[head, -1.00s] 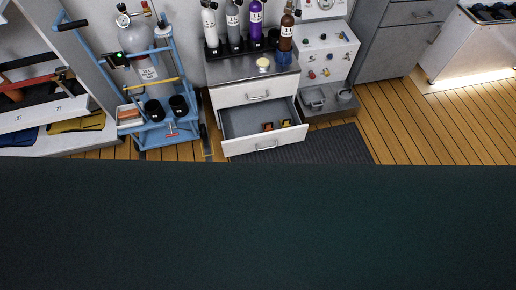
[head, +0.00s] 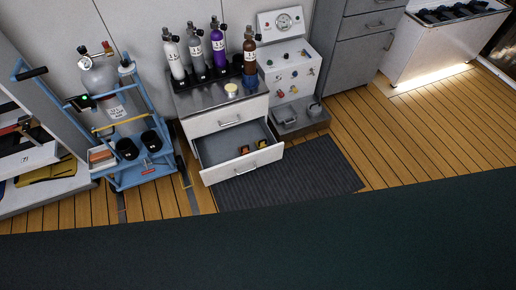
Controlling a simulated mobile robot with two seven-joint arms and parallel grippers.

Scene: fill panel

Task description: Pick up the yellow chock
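Two small chocks lie in the open lower drawer (head: 212,150) of the white cabinet, near its front right. One, at the left, looks orange-red (head: 244,150). The other, at the right, looks yellow-orange with a dark part (head: 261,144). They are too small to tell their exact shape. Neither of my grippers is in view. A large dark green surface fills the bottom of the head view and hides what lies below.
Several gas bottles (head: 217,50) stand on the cabinet top. A blue cylinder trolley (head: 150,171) stands to its left, a white valve panel (head: 288,70) to its right. A dark ribbed mat (head: 310,172) lies before the cabinet on wooden floor.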

